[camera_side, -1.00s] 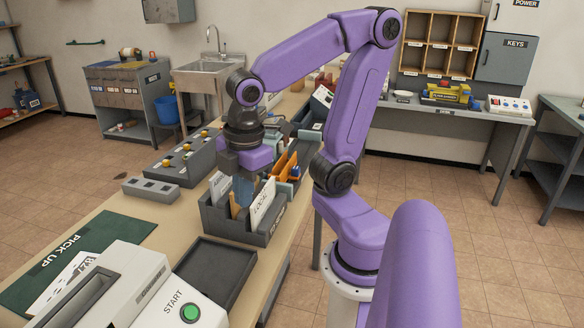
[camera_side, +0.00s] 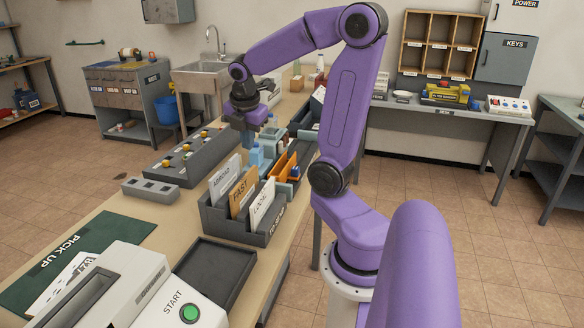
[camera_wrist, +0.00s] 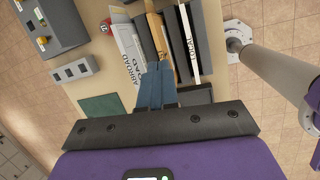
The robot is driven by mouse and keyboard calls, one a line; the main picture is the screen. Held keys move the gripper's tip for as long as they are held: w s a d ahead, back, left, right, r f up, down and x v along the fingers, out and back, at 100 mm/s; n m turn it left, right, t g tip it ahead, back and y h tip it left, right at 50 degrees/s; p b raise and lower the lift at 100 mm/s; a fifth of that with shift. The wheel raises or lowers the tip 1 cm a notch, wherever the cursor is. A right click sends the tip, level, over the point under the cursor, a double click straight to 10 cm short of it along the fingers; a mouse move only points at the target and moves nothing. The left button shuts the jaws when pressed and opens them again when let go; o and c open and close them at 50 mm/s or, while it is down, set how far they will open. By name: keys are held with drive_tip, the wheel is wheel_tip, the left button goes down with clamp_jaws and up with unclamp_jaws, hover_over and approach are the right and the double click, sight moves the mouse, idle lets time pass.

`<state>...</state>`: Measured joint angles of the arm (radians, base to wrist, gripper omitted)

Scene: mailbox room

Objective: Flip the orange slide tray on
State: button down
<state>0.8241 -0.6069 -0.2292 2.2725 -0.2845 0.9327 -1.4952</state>
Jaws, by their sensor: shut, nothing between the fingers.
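An orange part (camera_side: 285,166), which looks like the orange slide tray, stands in the side view just behind the letter rack, near the table's right edge. Small blue and grey parts sit close beside it, and its exact position is hard to tell. I cannot make it out in the wrist view. My gripper (camera_side: 245,148) is shut and empty, pointing down above the table, to the left of and a little higher in the picture than the orange part. In the wrist view the shut blue fingers of my gripper (camera_wrist: 157,80) show over the card area.
A grey letter rack (camera_side: 243,228) holds upright ABROAD, FAST and LOCAL cards. A knob panel (camera_side: 184,153) and a grey block with slots (camera_side: 150,190) stand to its left. A dark tray (camera_side: 213,275) and a START machine (camera_side: 130,290) are in front.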

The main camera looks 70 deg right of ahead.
drive_tip(key=s+d+n+g+h, duration=0.1)
drive_tip(key=s+d, duration=0.4)
drive_tip(key=d, duration=0.7)
wheel_tip(320, 180, down, 9)
drive_tip(key=shift+s+n, duration=0.3)
drive_tip(key=shift+d+r, duration=0.1)
approach(294, 176)
drive_tip(key=shift+w+a+f, duration=0.1)
drive_tip(key=shift+a+f, duration=0.65)
drive_tip(key=shift+f, duration=0.3)
drive_tip(key=shift+w+a+f, duration=0.1)
drive_tip(key=shift+a+f, duration=0.65)
drive_tip(key=shift+f, duration=0.35)
drive_tip(key=shift+d, duration=2)
drive_tip(key=shift+d, duration=0.15)
